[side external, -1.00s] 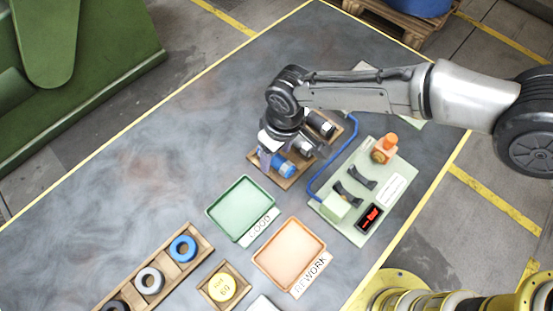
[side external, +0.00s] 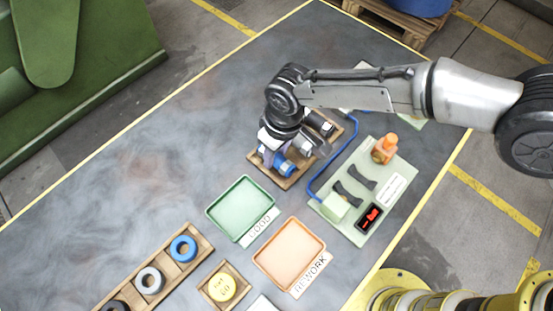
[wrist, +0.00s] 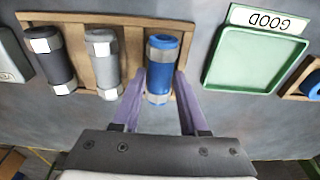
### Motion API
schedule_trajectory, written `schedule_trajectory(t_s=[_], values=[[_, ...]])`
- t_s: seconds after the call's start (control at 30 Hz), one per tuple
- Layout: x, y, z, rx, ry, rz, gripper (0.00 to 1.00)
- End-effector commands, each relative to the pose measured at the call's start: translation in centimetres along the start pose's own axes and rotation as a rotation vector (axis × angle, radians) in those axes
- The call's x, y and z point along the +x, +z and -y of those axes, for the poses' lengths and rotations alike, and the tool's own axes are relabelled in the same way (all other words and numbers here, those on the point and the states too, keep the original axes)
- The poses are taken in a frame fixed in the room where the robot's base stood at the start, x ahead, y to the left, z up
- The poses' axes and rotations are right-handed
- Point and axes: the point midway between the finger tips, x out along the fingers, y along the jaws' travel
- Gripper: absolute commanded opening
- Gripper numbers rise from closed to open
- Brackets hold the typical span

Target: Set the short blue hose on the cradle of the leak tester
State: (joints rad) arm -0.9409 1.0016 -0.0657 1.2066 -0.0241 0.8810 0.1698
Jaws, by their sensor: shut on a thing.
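The short blue hose (side external: 284,167) lies in the wooden rack (side external: 254,156), at the end nearest the green tray. It also shows in the wrist view (wrist: 162,62), with a silver band near its lower end. My gripper (side external: 277,158) is lowered over the hose. Its two purple fingers (wrist: 160,88) are shut on the hose from both sides, near the banded end. The leak tester (side external: 353,222) is a pale green plate to the right, with two black cradle pieces (side external: 348,194), an orange fitting (side external: 384,150) and a red-lit display (side external: 369,217). The cradle is empty.
Grey and black hoses (wrist: 103,65) share the rack beside the blue one. The green GOOD tray (side external: 240,209) and orange REWORK tray (side external: 289,254) are empty. A blue tube (side external: 333,165) runs between rack and tester. A ring rack (side external: 165,262) lies at front left.

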Motion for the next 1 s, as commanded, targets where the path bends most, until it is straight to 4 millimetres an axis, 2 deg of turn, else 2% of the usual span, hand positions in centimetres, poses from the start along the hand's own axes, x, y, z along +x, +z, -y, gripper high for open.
schedule_trajectory(t_s=[0.6,1.0], values=[[-4.4,-0.6,0.0,0.000,-0.001,-0.003,0.03],[-4.7,-0.6,0.0,0.002,0.000,-0.001,0.03]])
